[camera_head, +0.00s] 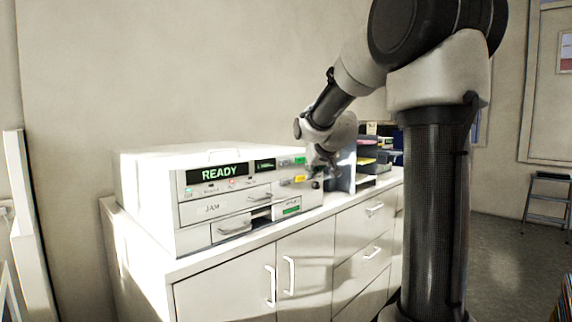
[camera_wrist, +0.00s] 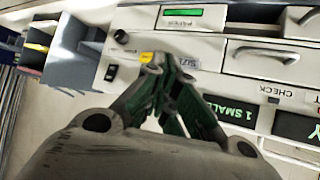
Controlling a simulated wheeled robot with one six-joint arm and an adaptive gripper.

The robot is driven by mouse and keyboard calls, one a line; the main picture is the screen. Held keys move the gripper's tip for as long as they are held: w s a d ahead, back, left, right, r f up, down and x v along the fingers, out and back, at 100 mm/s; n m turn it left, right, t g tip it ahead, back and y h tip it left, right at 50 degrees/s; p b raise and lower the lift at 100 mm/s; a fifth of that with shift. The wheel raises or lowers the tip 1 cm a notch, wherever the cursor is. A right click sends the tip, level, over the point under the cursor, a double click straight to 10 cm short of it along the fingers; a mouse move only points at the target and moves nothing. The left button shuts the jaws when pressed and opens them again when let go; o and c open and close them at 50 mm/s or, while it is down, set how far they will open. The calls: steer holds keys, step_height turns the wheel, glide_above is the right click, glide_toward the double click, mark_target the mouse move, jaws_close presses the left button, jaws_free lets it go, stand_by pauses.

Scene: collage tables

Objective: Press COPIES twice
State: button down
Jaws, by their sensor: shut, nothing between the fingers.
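The white office machine (camera_head: 190,160) stands on the cabinet; its large display (camera_head: 217,173) reads READY. A small display (camera_head: 265,164) is beside it; in the wrist view the small display (camera_wrist: 235,110) reads "1 SMALL". On the right of the panel are a green button (camera_head: 299,160) and a yellow button (camera_head: 299,179). My gripper (camera_head: 318,168) is in front of the panel's right end. In the wrist view my gripper (camera_wrist: 168,72) is shut and empty, its tips close to the yellow button (camera_wrist: 146,57) and a SIZE label. I cannot tell whether they touch. No COPIES label is readable; the fingers hide part of the panel.
A drawer with a handle (camera_head: 235,226) and a green-marked slot (camera_head: 291,209) are low on the machine. A black rocker switch (camera_wrist: 110,72) and a knob (camera_wrist: 120,36) are beside the buttons. A grey divider and paper trays (camera_head: 375,155) stand close on the right.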

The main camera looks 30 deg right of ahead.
steer(key=w+a, duration=0.2)
steer(key=w, duration=0.5)
steer(key=shift+a, duration=0.35)
steer(key=shift+w, duration=0.1)
stand_by(1.0)
steer(key=shift+w+a, duration=0.1)
steer(key=shift+w, duration=0.2)
steer(key=shift+w+a, duration=0.2)
steer(key=shift+w, duration=0.25)
stand_by(0.6)
steer(key=shift+s+d, duration=0.1)
steer(key=shift+s, duration=0.05)
steer(key=shift+s+d, duration=0.2)
steer(key=shift+s, duration=0.5)
steer(key=shift+s+d, duration=0.3)
steer(key=shift+s, duration=0.5)
steer(key=shift+s+d, duration=0.25)
steer(key=shift+s, duration=0.5)
steer(key=shift+s+d, duration=0.3)
steer(key=shift+s, duration=0.5)
